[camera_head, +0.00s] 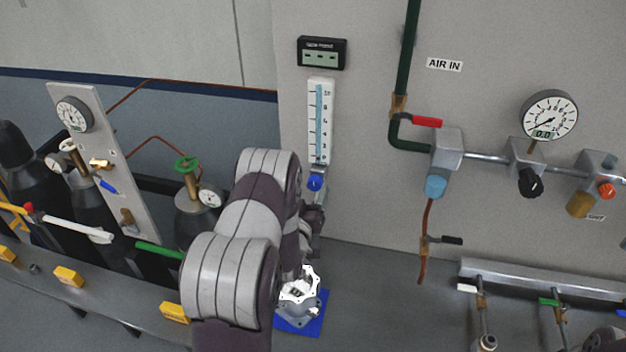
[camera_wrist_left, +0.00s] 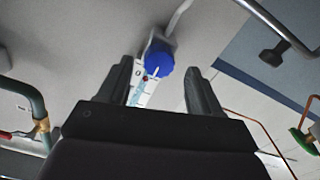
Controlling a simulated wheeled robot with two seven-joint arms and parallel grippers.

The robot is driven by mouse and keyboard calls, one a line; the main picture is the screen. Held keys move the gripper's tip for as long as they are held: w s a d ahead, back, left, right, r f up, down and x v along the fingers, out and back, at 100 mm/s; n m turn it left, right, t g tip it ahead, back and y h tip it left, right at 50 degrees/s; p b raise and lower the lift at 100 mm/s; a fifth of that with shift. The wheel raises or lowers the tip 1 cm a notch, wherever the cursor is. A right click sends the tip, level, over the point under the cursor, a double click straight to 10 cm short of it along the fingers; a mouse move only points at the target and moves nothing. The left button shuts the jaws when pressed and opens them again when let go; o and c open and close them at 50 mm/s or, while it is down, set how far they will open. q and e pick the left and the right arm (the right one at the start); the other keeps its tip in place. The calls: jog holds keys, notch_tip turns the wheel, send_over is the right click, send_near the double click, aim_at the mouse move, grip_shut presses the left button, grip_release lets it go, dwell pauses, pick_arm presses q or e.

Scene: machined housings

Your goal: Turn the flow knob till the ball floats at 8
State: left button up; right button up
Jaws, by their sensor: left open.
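The flowmeter (camera_head: 320,120) is an upright clear tube with a numbered white scale on the grey wall panel. Its blue flow knob (camera_head: 315,182) is at the lower end. I cannot make out the ball in the head view. In the left wrist view the knob (camera_wrist_left: 158,63) shows with a white mark, and a small red spot (camera_wrist_left: 145,78) lies beside it at the scale's low end; I cannot tell if this is the ball. My left gripper (camera_head: 314,212) is just below the knob, open. Its fingers (camera_wrist_left: 159,72) appear on either side of the knob, with no clear contact. My right gripper is out of view.
A display showing dashes (camera_head: 321,54) is above the flowmeter. Green air piping (camera_head: 408,70), a pressure gauge (camera_head: 549,116) and valves are to the right. A metal housing (camera_head: 300,308) sits on a blue mat (camera_head: 318,322) below. Gas cylinders (camera_head: 88,205) stand at left.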

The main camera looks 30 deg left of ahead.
aim_at(315, 183)
pick_arm(q)
jog(key=shift+p+x, duration=0.3)
jog(key=shift+x, duration=1.1)
